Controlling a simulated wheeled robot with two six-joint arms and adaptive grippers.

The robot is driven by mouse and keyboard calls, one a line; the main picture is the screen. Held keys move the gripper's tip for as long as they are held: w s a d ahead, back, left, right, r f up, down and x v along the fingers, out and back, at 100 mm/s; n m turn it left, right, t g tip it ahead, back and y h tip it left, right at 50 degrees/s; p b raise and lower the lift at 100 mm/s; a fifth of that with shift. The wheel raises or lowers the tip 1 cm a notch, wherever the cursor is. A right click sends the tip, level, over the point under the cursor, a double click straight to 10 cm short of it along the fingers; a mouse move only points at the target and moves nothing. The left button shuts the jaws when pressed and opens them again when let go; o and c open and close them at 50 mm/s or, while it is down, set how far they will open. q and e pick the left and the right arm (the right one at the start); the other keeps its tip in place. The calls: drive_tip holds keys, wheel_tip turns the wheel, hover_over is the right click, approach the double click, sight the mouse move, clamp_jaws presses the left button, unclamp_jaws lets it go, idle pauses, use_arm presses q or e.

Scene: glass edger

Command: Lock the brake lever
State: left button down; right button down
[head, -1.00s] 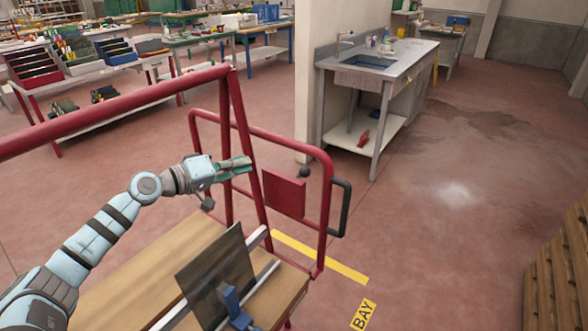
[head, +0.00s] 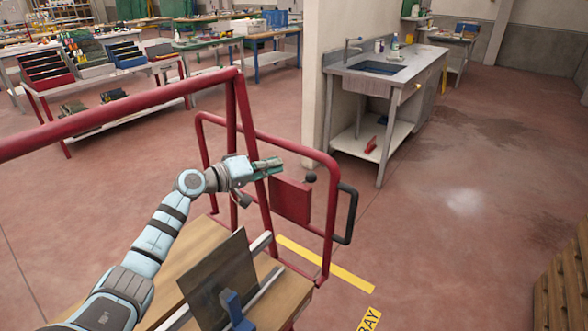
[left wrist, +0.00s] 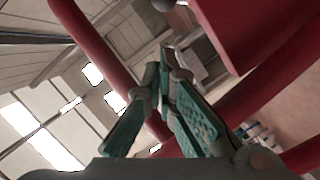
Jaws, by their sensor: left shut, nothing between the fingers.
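A black ball knob (head: 310,178), which looks like the end of the brake lever, shows at the upper right corner of a red plate (head: 290,201) on the red tube frame. The rest of the lever cannot be made out. My left gripper (head: 272,166) is shut and empty, to the left of the knob and apart from it, above the plate's upper left corner. In the left wrist view, the green fingers (left wrist: 166,75) meet at their tips. A dark rounded knob (left wrist: 164,4) is cut off at the top edge there. My right gripper is not in view.
Red tubes (head: 254,150) of the frame stand close to my left gripper. A black loop handle (head: 346,214) is at the frame's right side. A dark upright panel (head: 218,280) with a blue clamp (head: 236,312) stands on the cart. A sink bench (head: 385,80) is behind.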

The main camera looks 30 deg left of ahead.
sight(309, 175)
use_arm(q)
drive_tip(key=w+d+f, duration=0.1)
drive_tip(key=w+d, duration=0.1)
drive_tip(key=w+d+f, duration=0.1)
drive_tip(key=shift+w+d+f, duration=0.1)
drive_tip(key=shift+w+d, duration=0.25)
drive_tip(key=shift+w, duration=0.05)
drive_tip(key=shift+w+d+f, duration=0.1)
drive_tip(key=shift+d+f, duration=0.1)
drive_tip(key=shift+d, duration=0.1)
drive_tip(key=shift+s+d+f, duration=0.1)
drive_tip(key=shift+d+f, duration=0.25)
drive_tip(key=shift+d, duration=0.35)
drive_tip(key=shift+s+d+f, duration=0.1)
drive_tip(key=shift+d+f, duration=0.2)
drive_tip(key=shift+d, duration=0.35)
drive_tip(key=shift+s+a+r, duration=0.1)
drive_tip(key=shift+a+r, duration=0.2)
drive_tip(key=shift+a, duration=0.05)
drive_tip(key=r+p+v, duration=0.1)
drive_tip(key=r+v, duration=0.1)
drive_tip(key=v, duration=1)
drive_tip(key=shift+a+p, duration=0.3)
drive_tip(key=shift+a, duration=0.2)
